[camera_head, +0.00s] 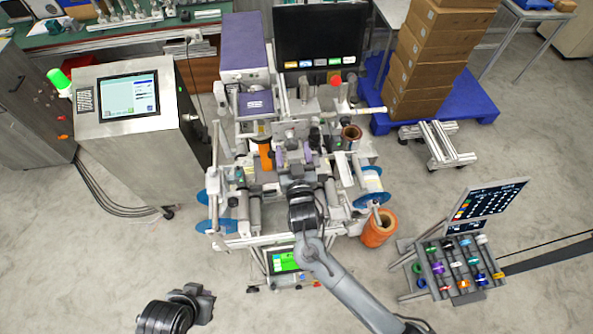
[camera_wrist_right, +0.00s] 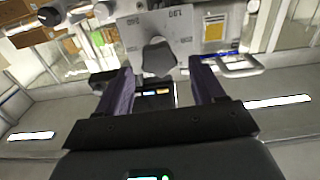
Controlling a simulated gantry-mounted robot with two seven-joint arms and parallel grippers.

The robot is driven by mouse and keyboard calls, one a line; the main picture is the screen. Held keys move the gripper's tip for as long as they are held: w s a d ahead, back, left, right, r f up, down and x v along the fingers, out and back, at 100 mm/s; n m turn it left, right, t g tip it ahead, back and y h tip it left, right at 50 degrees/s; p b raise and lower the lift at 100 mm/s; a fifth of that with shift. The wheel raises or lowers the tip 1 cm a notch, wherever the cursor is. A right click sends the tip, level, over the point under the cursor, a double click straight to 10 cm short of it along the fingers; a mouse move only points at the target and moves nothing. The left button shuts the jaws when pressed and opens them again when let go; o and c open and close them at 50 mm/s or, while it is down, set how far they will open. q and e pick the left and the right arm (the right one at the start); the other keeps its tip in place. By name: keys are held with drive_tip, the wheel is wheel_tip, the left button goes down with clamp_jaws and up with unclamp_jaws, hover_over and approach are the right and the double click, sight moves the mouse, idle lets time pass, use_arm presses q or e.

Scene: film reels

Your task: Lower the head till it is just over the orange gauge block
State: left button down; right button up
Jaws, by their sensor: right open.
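My right gripper (camera_head: 294,153) is open, with its purple fingers pointing into the middle of the film machine. In the right wrist view, a grey star-shaped knob (camera_wrist_right: 158,58) on a pale plate shows between and beyond the fingers (camera_wrist_right: 160,80). I see no contact with it. The grey head (camera_head: 291,131) of the machine is just beyond the gripper. An orange upright piece (camera_head: 265,154) stands left of the gripper; I cannot tell whether it is the gauge block. The space below the head is hidden. My left gripper (camera_head: 198,294) is at the bottom, its jaws unclear.
Blue reels (camera_head: 368,172) and an orange-brown roll (camera_head: 379,228) flank the machine. A dark monitor (camera_head: 320,37) stands behind it. A steel cabinet (camera_head: 130,110) is at left. A rack of coloured parts (camera_head: 455,262) is at right.

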drive_tip(key=s, duration=0.7)
drive_tip(key=shift+s+d+b, duration=0.2)
drive_tip(key=shift+d+b, duration=0.25)
